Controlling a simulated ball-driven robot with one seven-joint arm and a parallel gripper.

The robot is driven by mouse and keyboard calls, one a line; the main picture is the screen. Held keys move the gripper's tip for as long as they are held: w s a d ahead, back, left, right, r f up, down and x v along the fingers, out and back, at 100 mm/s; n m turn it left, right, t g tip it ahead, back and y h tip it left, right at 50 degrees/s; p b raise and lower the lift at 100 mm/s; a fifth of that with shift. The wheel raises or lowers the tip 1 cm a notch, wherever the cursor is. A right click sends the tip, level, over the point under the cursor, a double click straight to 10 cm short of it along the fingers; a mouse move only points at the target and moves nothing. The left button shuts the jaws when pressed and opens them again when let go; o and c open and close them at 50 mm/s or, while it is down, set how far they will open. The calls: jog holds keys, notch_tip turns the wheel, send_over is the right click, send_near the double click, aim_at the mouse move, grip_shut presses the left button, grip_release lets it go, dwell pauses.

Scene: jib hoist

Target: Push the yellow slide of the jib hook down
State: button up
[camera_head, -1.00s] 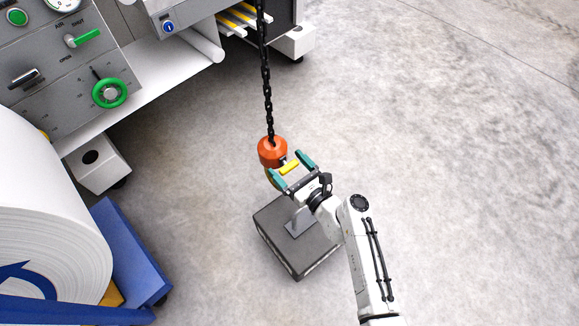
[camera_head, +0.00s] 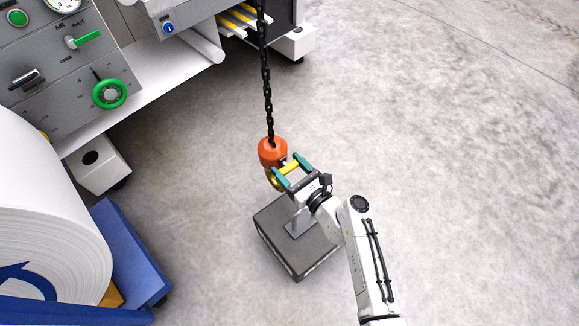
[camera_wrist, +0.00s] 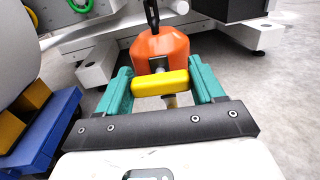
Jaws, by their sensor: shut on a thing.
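The orange hook block (camera_head: 271,151) hangs from a black chain (camera_head: 267,85), with a brass-coloured hook (camera_head: 273,180) partly showing below it. The yellow slide (camera_head: 290,168) is a short bar on the block's near side. In the wrist view the slide (camera_wrist: 160,84) lies crosswise between the teal fingers, in front of the orange block (camera_wrist: 161,58). My gripper (camera_head: 291,170) is shut on the slide, one finger at each end; it also shows in the wrist view (camera_wrist: 160,86). The hook itself is mostly hidden behind the slide and gripper in the wrist view.
A dark grey block (camera_head: 296,247) with a lighter plate on top stands on the floor below my gripper. A grey machine with a control panel (camera_head: 70,70) is at upper left. A large white roll (camera_head: 45,215) on a blue stand (camera_head: 132,250) is at left. Floor at right is clear.

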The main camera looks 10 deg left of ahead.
jog(key=shift+f+b, duration=1.5)
jog(key=shift+f, duration=0.15)
jog(key=o, duration=1.4)
jog(key=shift+o, duration=0.2)
jog(key=p, duration=0.3)
send_near(282, 166)
jog(key=v, duration=0.4)
jog(key=shift+s+d, duration=0.1)
